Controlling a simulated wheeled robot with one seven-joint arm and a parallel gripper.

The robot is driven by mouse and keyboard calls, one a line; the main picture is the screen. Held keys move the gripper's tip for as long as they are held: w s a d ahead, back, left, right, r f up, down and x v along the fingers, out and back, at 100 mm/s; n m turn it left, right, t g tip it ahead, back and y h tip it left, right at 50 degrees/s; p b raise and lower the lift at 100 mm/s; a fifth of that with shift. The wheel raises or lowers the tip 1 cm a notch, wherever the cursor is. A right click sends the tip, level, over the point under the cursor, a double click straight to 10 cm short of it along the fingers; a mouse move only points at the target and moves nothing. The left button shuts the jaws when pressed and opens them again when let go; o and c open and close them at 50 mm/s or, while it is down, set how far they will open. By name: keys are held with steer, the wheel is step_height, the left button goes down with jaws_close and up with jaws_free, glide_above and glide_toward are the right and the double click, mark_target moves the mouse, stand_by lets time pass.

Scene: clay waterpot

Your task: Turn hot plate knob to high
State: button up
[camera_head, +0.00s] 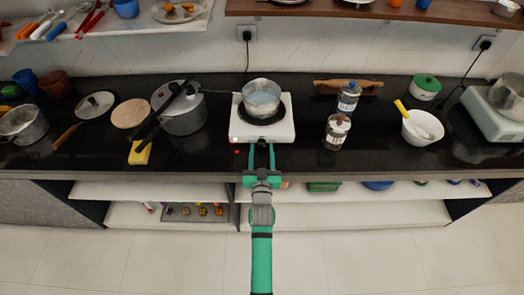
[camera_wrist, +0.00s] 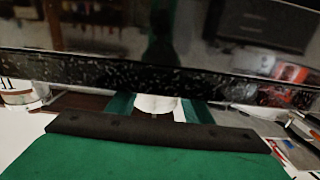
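The white hot plate (camera_head: 285,131) stands on the black counter, with a metal pot (camera_head: 261,91) on its dark burner. My gripper (camera_head: 261,150) is at the counter's front edge, directly in front of the hot plate. Its two green fingers are apart and point toward the plate's front face. The knob cannot be made out in the head view; the fingers are in front of that area. In the wrist view, my gripper (camera_wrist: 158,106) shows its fingers spread, with a pale rounded shape (camera_wrist: 158,105) visible between them. I cannot tell what that shape is or whether it is touched.
A pressure cooker (camera_head: 184,112) stands left of the hot plate, with a yellow sponge (camera_head: 140,153) nearby. The counter edge (camera_wrist: 150,75) crosses the wrist view. Open shelves (camera_head: 350,213) lie below.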

steer(key=s, duration=1.1)
steer(key=shift+w, duration=0.1)
stand_by(0.5)
steer(key=s+f+g, duration=0.1)
steer(key=s+f, duration=0.2)
steer(key=s, duration=1.6)
steer(key=s+r, duration=0.3)
steer(key=s, duration=0.5)
steer(key=s+r+g, duration=0.1)
steer(key=s+r, duration=0.3)
steer(key=s, duration=0.5)
steer(key=shift+r+g, duration=0.15)
steer(key=shift+g, duration=0.15)
